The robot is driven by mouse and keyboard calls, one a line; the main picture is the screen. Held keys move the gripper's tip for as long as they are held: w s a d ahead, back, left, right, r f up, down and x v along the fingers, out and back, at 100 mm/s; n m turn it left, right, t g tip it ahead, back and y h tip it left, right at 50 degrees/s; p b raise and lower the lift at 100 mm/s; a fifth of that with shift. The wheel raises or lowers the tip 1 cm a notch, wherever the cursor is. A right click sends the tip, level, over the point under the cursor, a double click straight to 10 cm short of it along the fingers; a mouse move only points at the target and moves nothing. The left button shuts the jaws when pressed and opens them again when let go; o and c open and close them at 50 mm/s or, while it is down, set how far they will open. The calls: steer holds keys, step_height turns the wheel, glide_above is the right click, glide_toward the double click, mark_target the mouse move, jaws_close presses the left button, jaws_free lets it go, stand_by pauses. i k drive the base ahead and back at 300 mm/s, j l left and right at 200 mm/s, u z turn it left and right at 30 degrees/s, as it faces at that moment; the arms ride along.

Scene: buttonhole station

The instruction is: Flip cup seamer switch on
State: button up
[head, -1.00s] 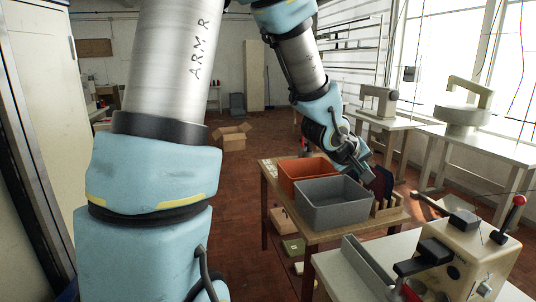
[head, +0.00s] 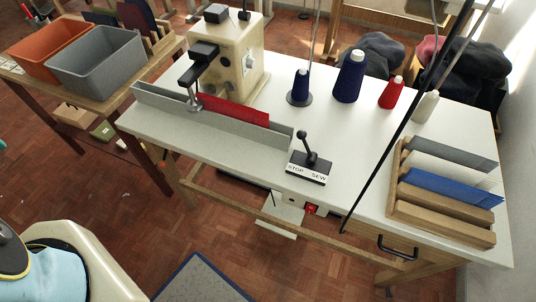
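A cream machine (head: 252,62) with a black arm stands at the back left of a white-topped table (head: 340,125) in the head view. A grey fence (head: 235,128) with a red strip (head: 232,108) runs along the table's front left. A black lever (head: 308,148) stands on a small base labelled STOP SEW (head: 306,172), tilted slightly to the left. A small red switch (head: 311,209) sits under the table's front edge; its position is too small to read. I cannot tell which machine is the cup seamer. My gripper is out of view.
Blue, red and white thread cones stand at the back of the table. A wooden rack (head: 440,222) with cloth pieces lies at the right. A dark slanted rod (head: 400,140) crosses the view. Orange (head: 52,62) and grey (head: 96,68) bins sit on the left table.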

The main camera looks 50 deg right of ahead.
mark_target(310, 209)
steer(key=i+j+z, duration=0.1)
steer(key=z, duration=0.4)
steer(key=i+j+z, duration=0.25)
steer(key=z, duration=0.2)
steer(key=i+j+z, duration=0.2)
steer(key=z, duration=0.3)
steer(key=i+j+z, duration=0.1)
steer(key=j+z, duration=0.55)
steer(key=z, duration=0.3)
steer(key=j+z, duration=0.35)
steer(key=z, duration=0.15)
steer(key=j+z, duration=0.3)
steer(key=z, duration=0.15)
